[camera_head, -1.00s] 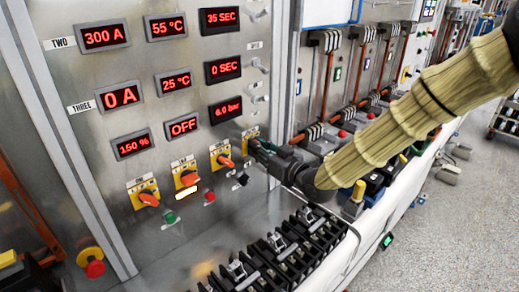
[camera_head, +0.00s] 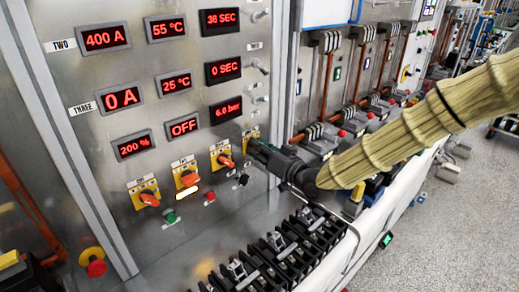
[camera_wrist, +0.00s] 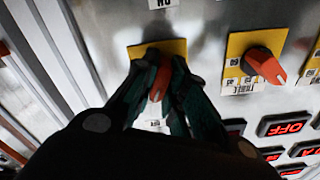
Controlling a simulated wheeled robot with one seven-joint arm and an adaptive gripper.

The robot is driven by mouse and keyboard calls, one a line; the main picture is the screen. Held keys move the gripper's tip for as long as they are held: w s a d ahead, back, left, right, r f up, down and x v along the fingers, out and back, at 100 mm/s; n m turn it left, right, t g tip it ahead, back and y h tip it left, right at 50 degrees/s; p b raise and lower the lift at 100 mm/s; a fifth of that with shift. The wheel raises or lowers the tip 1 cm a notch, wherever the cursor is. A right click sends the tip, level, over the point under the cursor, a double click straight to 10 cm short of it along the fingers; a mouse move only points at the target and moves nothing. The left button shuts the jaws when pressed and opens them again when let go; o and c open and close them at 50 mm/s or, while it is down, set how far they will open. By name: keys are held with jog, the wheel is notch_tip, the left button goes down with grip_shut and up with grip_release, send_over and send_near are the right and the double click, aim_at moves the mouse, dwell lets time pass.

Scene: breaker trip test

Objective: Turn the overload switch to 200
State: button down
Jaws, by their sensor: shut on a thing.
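My gripper (camera_head: 257,149) is at the rightmost rotary switch on the steel panel. In the wrist view my gripper (camera_wrist: 158,88) is shut on that switch's orange knob (camera_wrist: 161,78), with a finger on each side. The switch's yellow plate (camera_head: 250,133) shows just past the fingers in the head view. The knob itself is hidden there. The overload display (camera_head: 132,146) at the lower left reads 200 %.
Several more orange switches stand to the left, the nearest (camera_head: 225,160) close by. Displays read 400 A (camera_head: 103,38) and 36 SEC (camera_head: 222,21). Black breaker terminals (camera_head: 270,262) stand below. A red button (camera_head: 96,267) is at lower left.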

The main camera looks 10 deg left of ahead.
jog(key=shift+m, duration=1)
jog(key=shift+m, duration=0.7)
jog(key=c, duration=1.4)
grip_release()
jog(key=shift+d, duration=0.1)
